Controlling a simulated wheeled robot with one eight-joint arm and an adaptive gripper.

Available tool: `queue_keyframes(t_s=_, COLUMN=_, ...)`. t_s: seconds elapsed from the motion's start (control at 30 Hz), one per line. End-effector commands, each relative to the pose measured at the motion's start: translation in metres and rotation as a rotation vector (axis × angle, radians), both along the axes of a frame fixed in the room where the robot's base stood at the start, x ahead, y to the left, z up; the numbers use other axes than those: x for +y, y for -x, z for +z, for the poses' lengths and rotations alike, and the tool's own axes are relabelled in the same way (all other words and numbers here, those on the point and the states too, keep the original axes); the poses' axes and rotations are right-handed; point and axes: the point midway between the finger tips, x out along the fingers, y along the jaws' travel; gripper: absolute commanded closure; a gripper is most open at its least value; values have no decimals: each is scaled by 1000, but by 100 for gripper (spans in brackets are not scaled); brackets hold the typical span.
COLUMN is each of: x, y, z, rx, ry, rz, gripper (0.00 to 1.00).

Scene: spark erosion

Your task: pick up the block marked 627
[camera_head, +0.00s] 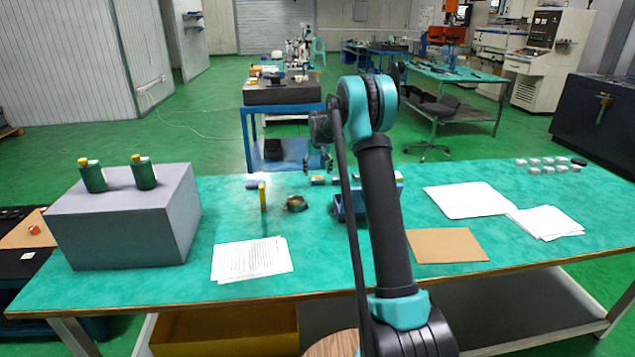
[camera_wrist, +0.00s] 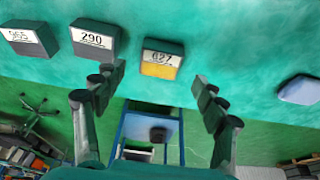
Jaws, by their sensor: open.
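The block marked 627 (camera_wrist: 162,60), dark with a white label and a yellow lower part, sits on the green tabletop at the upper middle of the wrist view. A block marked 290 (camera_wrist: 92,40) is left of it, and one reading 965 (camera_wrist: 28,38) is farther left. My gripper (camera_wrist: 157,90) is open and empty. Its fingers lie either side of the 627 block's column in the picture, apart from it and lower in the view. In the head view my gripper (camera_head: 322,160) hangs over the table's far edge near small blocks whose numbers are unreadable.
The green table (camera_head: 330,262) carries a grey box (camera_head: 120,225) with two green bottles, a yellow cylinder (camera_head: 263,197), a small dark ring-shaped item (camera_head: 296,203), papers (camera_head: 252,259) and a brown sheet (camera_head: 445,246). A pale blue-grey piece (camera_wrist: 298,90) lies right in the wrist view.

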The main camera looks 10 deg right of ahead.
Motion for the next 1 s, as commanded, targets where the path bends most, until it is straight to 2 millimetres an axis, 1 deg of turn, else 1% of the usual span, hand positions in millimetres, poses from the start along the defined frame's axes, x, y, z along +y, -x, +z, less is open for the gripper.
queue_keyframes(t_s=0.03, x=-1, y=-1, z=-8, rx=0, ry=0, rz=0, gripper=28)
queue_keyframes(t_s=0.1, x=-1, y=-3, z=-19, rx=0, ry=0, rz=0, gripper=28)
queue_keyframes(t_s=0.2, x=-1, y=-7, z=-30, rx=0, ry=0, rz=0, gripper=28)
queue_keyframes(t_s=0.3, x=-1, y=-8, z=-33, rx=0, ry=0, rz=0, gripper=28)
queue_keyframes(t_s=0.43, x=-1, y=-8, z=-33, rx=0, ry=0, rz=0, gripper=28)
queue_keyframes(t_s=0.47, x=-1, y=-8, z=-33, rx=0, ry=0, rz=0, gripper=30)
queue_keyframes(t_s=1.0, x=-1, y=-8, z=-33, rx=0, ry=0, rz=0, gripper=97)
